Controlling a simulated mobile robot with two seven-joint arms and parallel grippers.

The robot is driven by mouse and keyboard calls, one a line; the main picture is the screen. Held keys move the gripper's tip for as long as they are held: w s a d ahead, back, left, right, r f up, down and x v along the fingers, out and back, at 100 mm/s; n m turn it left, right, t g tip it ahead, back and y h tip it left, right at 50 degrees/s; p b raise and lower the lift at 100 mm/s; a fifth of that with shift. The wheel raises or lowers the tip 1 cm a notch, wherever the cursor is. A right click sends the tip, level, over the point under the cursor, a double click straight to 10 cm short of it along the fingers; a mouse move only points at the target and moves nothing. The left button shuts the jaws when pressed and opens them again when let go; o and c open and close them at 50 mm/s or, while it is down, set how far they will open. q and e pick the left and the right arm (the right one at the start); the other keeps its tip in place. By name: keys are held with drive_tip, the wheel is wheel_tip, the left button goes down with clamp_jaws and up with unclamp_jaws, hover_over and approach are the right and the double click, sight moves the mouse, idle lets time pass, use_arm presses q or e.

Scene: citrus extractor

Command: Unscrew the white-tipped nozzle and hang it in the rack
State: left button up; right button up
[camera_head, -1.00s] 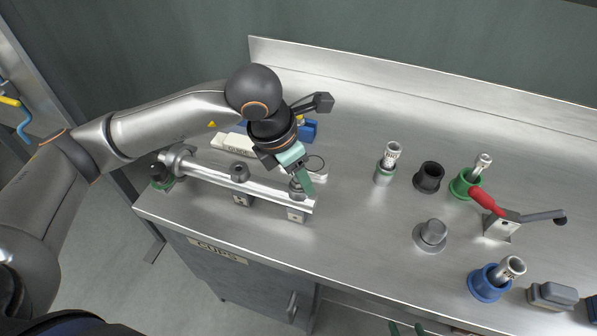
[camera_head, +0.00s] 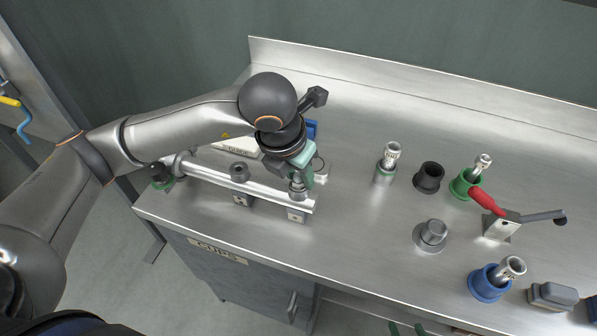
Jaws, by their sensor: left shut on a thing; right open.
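A metal bar (camera_head: 215,182) lies along the left part of the bench and carries several fittings. My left gripper (camera_head: 302,182) comes down over the bar's right end, shut on a grey fitting (camera_head: 298,193) there. Its fingers partly cover the fitting, and I cannot see a white tip on it. A dark round fitting (camera_head: 239,172) sits mid-bar, and another with a green ring (camera_head: 160,173) is at the left end. I cannot make out which thing is the rack.
Silver pieces stand in a grey-green holder (camera_head: 384,175), a green cup (camera_head: 461,186) and a blue cup (camera_head: 484,285). A black cup (camera_head: 428,177), a grey knob (camera_head: 431,236) and a red-handled clamp (camera_head: 500,227) are nearby.

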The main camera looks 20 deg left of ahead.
use_arm(q)
drive_tip(key=n+y, duration=0.1)
drive_tip(key=n, duration=0.3)
drive_tip(key=shift+d, duration=0.1)
drive_tip(key=n+y, duration=0.1)
drive_tip(key=n, duration=0.2)
drive_tip(key=o, duration=0.7)
drive_tip(key=shift+o, duration=0.2)
drive_tip(key=m, duration=0.2)
drive_tip(key=m+h, duration=0.1)
drive_tip(key=m, duration=0.2)
drive_tip(key=shift+m+h, duration=0.3)
drive_tip(key=m, duration=0.3)
drive_tip(key=m+h, duration=0.1)
drive_tip(key=m, duration=0.2)
drive_tip(key=shift+g+h, duration=0.3)
